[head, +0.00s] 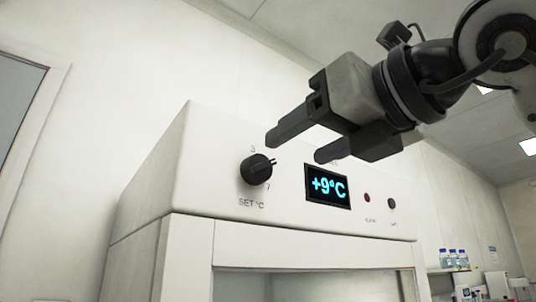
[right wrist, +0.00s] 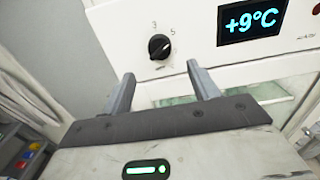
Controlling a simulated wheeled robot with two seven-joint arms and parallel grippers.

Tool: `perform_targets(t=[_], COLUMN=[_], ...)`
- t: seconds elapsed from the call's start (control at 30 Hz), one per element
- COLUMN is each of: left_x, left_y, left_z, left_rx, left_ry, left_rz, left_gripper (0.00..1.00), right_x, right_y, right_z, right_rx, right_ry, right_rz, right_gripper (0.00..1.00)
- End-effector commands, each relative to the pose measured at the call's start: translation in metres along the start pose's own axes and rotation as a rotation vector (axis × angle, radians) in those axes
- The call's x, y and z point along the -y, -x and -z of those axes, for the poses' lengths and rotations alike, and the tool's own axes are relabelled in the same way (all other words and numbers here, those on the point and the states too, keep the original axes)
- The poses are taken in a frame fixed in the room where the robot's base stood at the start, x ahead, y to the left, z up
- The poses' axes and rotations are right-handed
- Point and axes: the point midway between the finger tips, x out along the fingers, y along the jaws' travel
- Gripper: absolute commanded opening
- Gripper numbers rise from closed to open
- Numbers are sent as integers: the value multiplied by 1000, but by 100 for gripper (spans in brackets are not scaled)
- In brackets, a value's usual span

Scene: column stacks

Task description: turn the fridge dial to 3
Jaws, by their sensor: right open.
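The black fridge dial (head: 256,169) sits on the white front panel, above the words SET °C, with a 3 above it and a 7 below right. It also shows in the right wrist view (right wrist: 159,46), with a 3 and a 5 by it. Its light pointer line seems to lie toward the right, away from the 3; its exact setting is hard to read. My right gripper (head: 295,149) is open and empty, its fingers pointing toward the panel. In the right wrist view the dial appears just beyond and between the fingertips (right wrist: 160,72), apart from them. My left gripper is out of view.
A display (head: 328,186) right of the dial reads +9°C. A red light (head: 367,197) and a small dark knob (head: 393,203) are further right on the panel. Blue-capped bottles (head: 453,259) stand on a shelf at the far right. Nothing visible stands between fingers and dial.

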Motion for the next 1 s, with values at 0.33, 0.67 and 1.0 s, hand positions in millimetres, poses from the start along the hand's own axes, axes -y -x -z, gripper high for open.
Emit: perform_targets(t=[0.33,0.67,1.0], left_x=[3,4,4], left_y=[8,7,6], left_z=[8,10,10], left_rx=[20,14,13], left_ry=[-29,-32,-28], left_rz=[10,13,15], left_gripper=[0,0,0], right_x=[-1,0,0], right_y=[-66,-83,-82], right_z=[-2,0,0], right_rx=[-2,0,0], right_ry=[-1,0,0], right_rz=[-3,-2,-2], right_gripper=[60,60,16])
